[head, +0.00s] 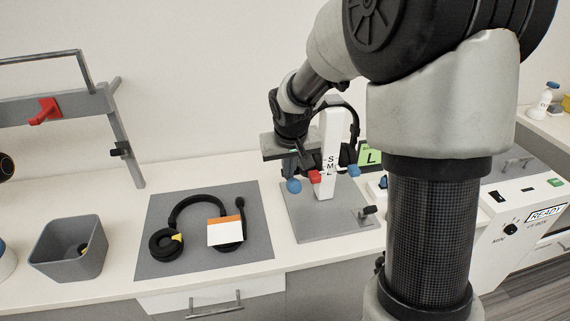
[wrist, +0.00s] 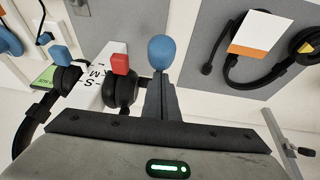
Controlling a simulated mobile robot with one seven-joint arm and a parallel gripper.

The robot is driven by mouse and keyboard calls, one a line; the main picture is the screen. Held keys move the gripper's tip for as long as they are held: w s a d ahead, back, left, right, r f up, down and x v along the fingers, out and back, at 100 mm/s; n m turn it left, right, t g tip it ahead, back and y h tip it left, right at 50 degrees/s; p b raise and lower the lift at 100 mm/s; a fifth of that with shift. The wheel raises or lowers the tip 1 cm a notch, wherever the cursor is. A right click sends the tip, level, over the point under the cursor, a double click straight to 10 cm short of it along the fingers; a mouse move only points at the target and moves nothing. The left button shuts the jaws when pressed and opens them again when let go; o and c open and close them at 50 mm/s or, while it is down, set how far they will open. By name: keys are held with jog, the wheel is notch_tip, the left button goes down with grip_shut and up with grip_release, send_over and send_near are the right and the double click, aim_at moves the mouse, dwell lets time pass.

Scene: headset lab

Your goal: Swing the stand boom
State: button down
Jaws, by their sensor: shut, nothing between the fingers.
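The stand is a white post (head: 330,160) marked with size letters, upright on a grey base plate (head: 300,220). A black headset (head: 352,112) hangs on it, with a red block (head: 315,177) and a blue block (head: 354,171) at its ear cups. These blocks, red (wrist: 121,64) and blue (wrist: 60,55), also show in the wrist view. My gripper (wrist: 161,80) is shut and empty, left of the post. A blue rounded piece (wrist: 161,51) shows just at its fingertips, also in the head view (head: 294,186). I cannot tell whether they touch, and no boom arm is clearly visible.
A second headset (head: 185,205) with a white and orange card (head: 225,231) lies on a grey mat (head: 155,262). A grey bin (head: 68,258) and a rack with a red hook (head: 44,110) are at left. A machine reading READY (head: 525,225) stands at right.

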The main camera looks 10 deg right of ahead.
aim_at(290, 180)
jog(key=shift+s+f+t+b, duration=0.4)
jog(key=shift+f+t+b, duration=0.25)
jog(key=shift+b, duration=0.95)
jog(key=shift+s+f+t+b, duration=0.4)
jog(key=shift+f+t+b, duration=0.25)
jog(key=shift+b, duration=0.9)
jog(key=shift+s+f+b, duration=0.3)
jog(key=shift+f+b, duration=0.3)
jog(key=shift+b, duration=0.35)
jog(key=shift+s+f+b, duration=0.3)
jog(key=shift+f+b, duration=0.25)
jog(key=shift+b, duration=0.4)
jog(key=shift+f, duration=0.1)
